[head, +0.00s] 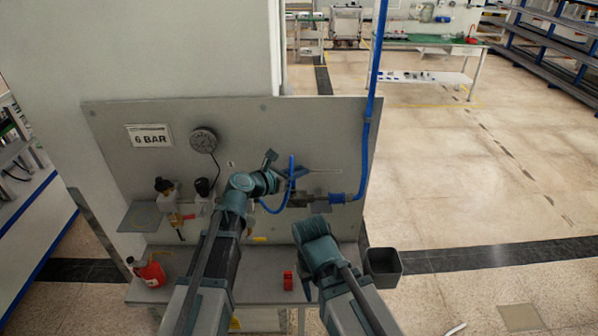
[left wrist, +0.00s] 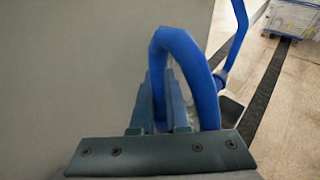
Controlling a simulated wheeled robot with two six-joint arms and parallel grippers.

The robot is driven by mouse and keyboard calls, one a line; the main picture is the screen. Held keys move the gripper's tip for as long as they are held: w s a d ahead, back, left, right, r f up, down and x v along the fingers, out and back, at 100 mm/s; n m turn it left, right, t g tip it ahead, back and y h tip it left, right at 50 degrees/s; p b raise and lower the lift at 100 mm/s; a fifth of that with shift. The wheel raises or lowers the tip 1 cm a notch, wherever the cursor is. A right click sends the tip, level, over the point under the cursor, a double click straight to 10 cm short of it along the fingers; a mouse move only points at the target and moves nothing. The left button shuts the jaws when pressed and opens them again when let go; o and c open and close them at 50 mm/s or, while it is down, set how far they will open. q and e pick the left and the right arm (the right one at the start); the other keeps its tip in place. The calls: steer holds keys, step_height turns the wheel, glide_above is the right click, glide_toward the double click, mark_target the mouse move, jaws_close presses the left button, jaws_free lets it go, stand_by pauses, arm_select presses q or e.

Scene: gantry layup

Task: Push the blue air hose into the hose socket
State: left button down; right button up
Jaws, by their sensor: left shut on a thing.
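My left gripper (head: 285,178) is shut on the blue air hose (head: 291,171) in front of the grey panel. In the left wrist view the hose (left wrist: 184,48) arches up from between the left fingers (left wrist: 178,120) and bends back down on the right. In the head view the hose curves below the gripper. A grey metal fitting with a blue collar (head: 336,198) sits just right of the gripper. I cannot tell whether it is the hose socket, or whether the hose end touches it. My right arm shows at lower centre; its fingers are hidden.
A blue line (head: 368,120) runs down the panel's right edge to the collar. The panel (head: 260,125) carries a gauge (head: 203,140), a "6 BAR" label (head: 149,136) and valves (head: 167,190). A red bottle (head: 152,272), a small red block (head: 288,281) and a dark bin (head: 383,266) stand below.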

arm_select(q)
steer(key=shift+f+b, duration=0.5)
steer(key=shift+f, duration=0.1)
steer(key=c, duration=0.8)
jaws_free()
steer(key=shift+c, duration=0.2)
steer(key=p+v, duration=0.4)
steer(key=v, duration=1)
steer(key=shift+d, duration=0.1)
